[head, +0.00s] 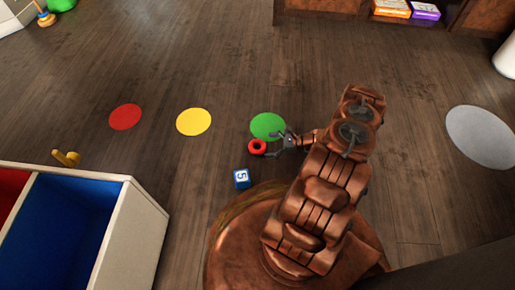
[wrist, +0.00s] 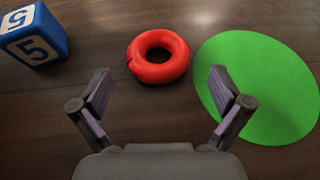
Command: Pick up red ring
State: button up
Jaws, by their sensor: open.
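The red ring (head: 257,149) lies flat on the dark wooden floor at the near left edge of the green circle in the head view. In the wrist view the red ring (wrist: 158,57) is ahead of my gripper, a little beyond the fingertips and roughly centred between them. My gripper (wrist: 161,85) is open, with nothing between its fingers. In the head view my gripper (head: 282,145) is just right of the ring, close to the floor. Whether a finger touches the ring cannot be told.
A green circle (wrist: 262,85) lies flat to the ring's right. A blue and white number block (head: 241,178) stands near the ring. Yellow (head: 194,122) and red (head: 125,117) circles lie further left. A bin with a blue compartment (head: 62,225) stands at lower left. Floor beyond is clear.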

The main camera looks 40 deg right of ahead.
aim_at(264, 147)
jog(key=b+x, duration=0.1)
jog(key=x, duration=0.2)
jog(key=shift+s+f+b, duration=0.2)
jog(key=shift+b, duration=0.15)
jog(key=shift+w+a+f, duration=0.1)
jog(key=shift+w+a, duration=0.4)
jog(key=shift+c, duration=0.3)
jog(key=c, duration=0.9)
